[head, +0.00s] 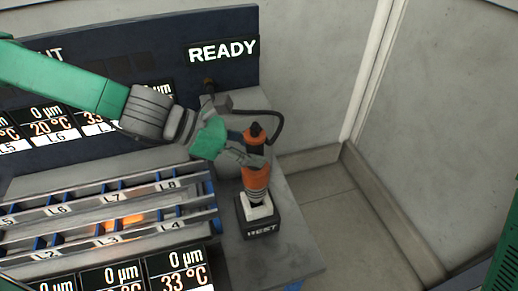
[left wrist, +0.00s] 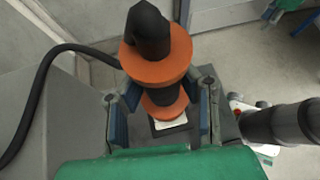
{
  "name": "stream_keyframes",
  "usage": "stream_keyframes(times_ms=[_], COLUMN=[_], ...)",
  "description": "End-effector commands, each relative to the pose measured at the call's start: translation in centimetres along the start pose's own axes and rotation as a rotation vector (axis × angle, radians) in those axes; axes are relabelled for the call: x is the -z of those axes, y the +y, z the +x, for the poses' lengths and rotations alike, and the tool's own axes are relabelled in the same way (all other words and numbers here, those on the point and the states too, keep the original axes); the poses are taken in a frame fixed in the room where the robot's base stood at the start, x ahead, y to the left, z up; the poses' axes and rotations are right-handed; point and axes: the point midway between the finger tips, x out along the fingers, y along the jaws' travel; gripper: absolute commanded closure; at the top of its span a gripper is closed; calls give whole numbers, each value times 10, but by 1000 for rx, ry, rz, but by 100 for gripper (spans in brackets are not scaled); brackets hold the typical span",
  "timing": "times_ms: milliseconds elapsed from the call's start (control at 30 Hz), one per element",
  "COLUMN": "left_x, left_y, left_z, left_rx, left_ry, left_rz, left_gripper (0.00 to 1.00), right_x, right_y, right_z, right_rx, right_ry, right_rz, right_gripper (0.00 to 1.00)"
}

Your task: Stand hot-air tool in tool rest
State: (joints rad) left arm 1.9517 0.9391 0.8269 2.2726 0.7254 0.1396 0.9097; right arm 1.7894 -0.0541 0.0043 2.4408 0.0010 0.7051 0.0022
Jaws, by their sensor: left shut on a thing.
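The hot-air tool (head: 256,176) is orange and black and stands about upright at the tool rest (head: 261,229), a dark block marked REST with a white top. The lower end of the tool is at the white top; I cannot tell how deep it sits. My left gripper (head: 255,158) is shut on the tool's body from the left. In the left wrist view the tool (left wrist: 158,62) stands between the two fingers of the left gripper (left wrist: 158,115), with part of the white rest top (left wrist: 170,125) below. My right gripper is not clearly seen.
A black cable (head: 279,125) loops from the tool to the wall panel, below a READY sign (head: 223,50). A rack of labelled slots (head: 110,212) lies to the left, one glowing orange. The grey bench (head: 285,262) is bare around the rest.

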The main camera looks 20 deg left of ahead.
Motion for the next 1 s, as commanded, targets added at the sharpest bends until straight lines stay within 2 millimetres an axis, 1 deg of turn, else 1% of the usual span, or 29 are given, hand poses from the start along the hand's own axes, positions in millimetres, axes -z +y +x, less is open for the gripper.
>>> stream_keyframes(times_ms=[67, 467, 1000], left_x=[-1, -4, -6], left_y=[1, -2, -5], left_z=[-2, 3, 7], left_rx=[-1, 0, 0], left_ry=[-3, 2, -1], left_rz=[1, 3, 1], left_gripper=[100, 100, 100], right_x=[0, 0, 0], right_y=[0, 0, 0], right_z=[-2, -1, 8], right_rx=[0, 0, 0], right_ry=[0, 0, 0], right_rz=[0, -1, -1], right_gripper=[60, 60, 60])
